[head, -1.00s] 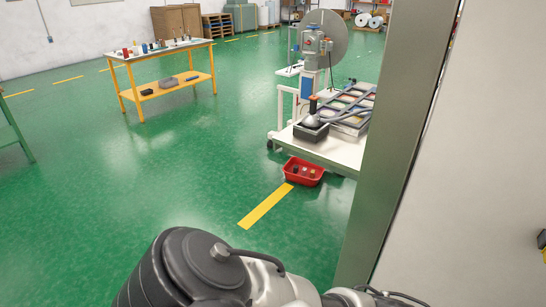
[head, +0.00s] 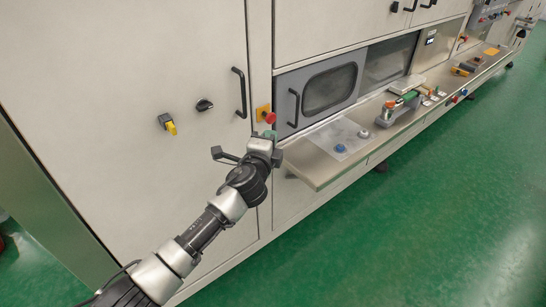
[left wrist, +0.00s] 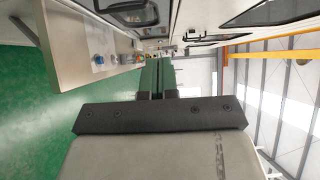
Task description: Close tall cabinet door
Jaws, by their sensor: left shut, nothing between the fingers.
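The tall cabinet door (head: 120,65) is the large pale panel at the left of the head view. Its upright black handle (head: 240,92) is near its right edge, with a black knob (head: 204,105) and a yellow-and-black switch or lock (head: 167,124) to the left. The door looks flush or nearly flush with the machine front; any small gap cannot be told. My left gripper (head: 271,136) is shut and empty, below and right of the handle, by the red stop button. Its closed fingers (left wrist: 158,80) show in the left wrist view. My right gripper is out of view.
A red stop button on a yellow box (head: 265,114) is beside the door. A metal shelf (head: 325,172) juts out to the right, carrying tools and small parts. A grey windowed hatch (head: 325,90) is above it. The green floor at the right is clear.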

